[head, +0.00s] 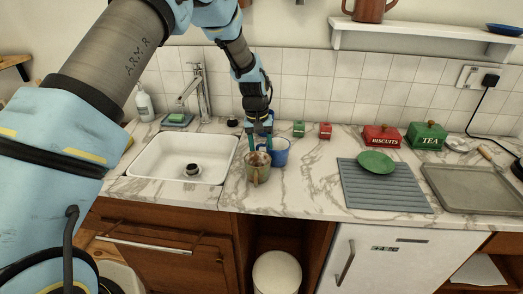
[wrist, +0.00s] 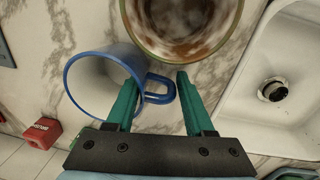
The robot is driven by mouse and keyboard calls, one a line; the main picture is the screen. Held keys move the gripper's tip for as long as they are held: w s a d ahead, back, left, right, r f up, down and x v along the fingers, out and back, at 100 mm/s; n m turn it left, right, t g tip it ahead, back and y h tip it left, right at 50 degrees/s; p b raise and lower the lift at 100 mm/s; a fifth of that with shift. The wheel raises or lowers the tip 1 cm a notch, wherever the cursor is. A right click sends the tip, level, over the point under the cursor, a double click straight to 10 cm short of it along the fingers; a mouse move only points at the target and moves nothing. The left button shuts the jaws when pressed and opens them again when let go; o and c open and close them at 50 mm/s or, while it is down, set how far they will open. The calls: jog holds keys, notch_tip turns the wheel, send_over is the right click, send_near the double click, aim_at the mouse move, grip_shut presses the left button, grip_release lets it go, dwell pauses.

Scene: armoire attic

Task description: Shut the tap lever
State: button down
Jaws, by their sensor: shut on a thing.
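The chrome tap (head: 203,97) stands behind the white sink (head: 150,158), at its back right. Its lever (head: 196,67) is at the top; its exact setting is too small to tell, and no water stream is visible. My gripper (head: 260,148) is right of the sink, away from the tap. The mug also shows in the head view (head: 281,153), on the counter. The tap is out of the wrist view.
A green-brown mug (head: 257,170) stands just in front of the blue mug, stained inside. A soap dish (head: 177,119) and a bottle (head: 144,103) are left of the tap. A grey mat (head: 350,185) with a green plate (head: 376,162) lies to the right.

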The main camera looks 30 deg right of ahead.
jog(key=shift+f, duration=0.1)
jog(key=shift+f, duration=0.1)
jog(key=shift+c, duration=1.4)
grip_release()
